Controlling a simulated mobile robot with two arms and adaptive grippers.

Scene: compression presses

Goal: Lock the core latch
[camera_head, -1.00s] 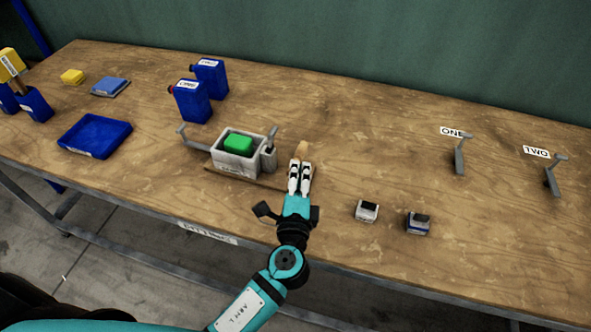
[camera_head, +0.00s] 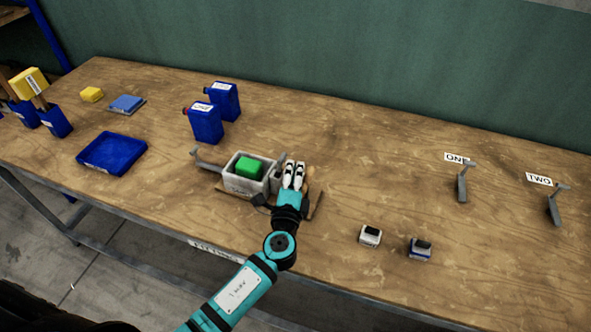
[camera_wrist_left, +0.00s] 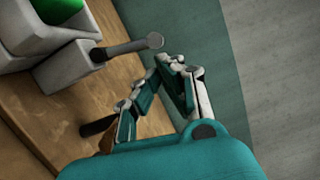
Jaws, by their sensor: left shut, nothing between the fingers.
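The grey press box (camera_head: 240,186) holds a green block (camera_head: 249,167) and stands near the table's front edge. A grey lever (camera_head: 279,161) with a rounded end rises at its right side; a second lever (camera_head: 207,161) sticks out at its left. Which one is the core latch is not labelled. My left gripper (camera_head: 294,167) is shut and empty, just right of the right-hand lever. In the left wrist view, that lever (camera_wrist_left: 127,47) points toward my fingertips (camera_wrist_left: 163,68), with a small visible gap. My right gripper is not in view.
A wooden handle (camera_head: 310,177) is close to my fingers' right side. Two blue canisters (camera_head: 207,122) stand behind the box, and a blue tray (camera_head: 111,155) lies left. Two small blocks (camera_head: 370,236) are at front right. Levers ONE (camera_head: 462,184) and TWO (camera_head: 555,206) stand farther right.

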